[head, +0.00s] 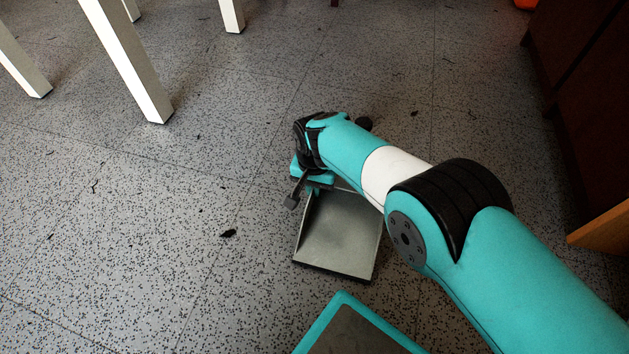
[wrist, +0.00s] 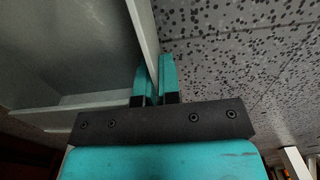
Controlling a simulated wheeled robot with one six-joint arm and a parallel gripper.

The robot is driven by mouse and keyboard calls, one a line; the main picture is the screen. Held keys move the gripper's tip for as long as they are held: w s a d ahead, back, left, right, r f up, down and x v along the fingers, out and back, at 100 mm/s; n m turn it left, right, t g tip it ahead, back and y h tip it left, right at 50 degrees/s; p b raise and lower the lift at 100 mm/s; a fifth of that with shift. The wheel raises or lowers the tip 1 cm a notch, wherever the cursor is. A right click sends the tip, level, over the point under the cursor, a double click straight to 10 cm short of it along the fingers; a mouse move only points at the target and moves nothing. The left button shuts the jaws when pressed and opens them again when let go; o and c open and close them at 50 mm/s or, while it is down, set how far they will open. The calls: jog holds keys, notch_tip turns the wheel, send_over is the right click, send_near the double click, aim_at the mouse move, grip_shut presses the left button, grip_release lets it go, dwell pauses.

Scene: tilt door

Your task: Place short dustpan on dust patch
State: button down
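The short dustpan (head: 338,238) is a grey, open-fronted tray below my wrist in the head view, its wide edge toward the camera. It looks low over or on the floor; I cannot tell whether it touches. In the wrist view the dustpan (wrist: 70,60) fills the left side. My gripper (wrist: 154,75) has its two teal fingers close together around the dustpan's thin side wall, one on each side. In the head view my arm hides the fingertips. Dark debris (head: 228,233) lies on the floor left of the dustpan; I cannot make out a clear dust patch boundary.
White furniture legs (head: 130,60) stand at the upper left. A dark wooden cabinet (head: 580,90) is on the right, with a light brown board (head: 600,232) low beside it. The speckled floor (head: 110,240) left of the dustpan is free apart from small dark bits.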

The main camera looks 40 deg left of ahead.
jog(key=shift+f, duration=0.4)
dwell(0.4)
jog(key=c, duration=0.9)
grip_release()
jog(key=shift+f, duration=0.1)
notch_tip(320, 180, up, 18)
jog(key=p, duration=1.1)
jog(key=shift+f, duration=0.25)
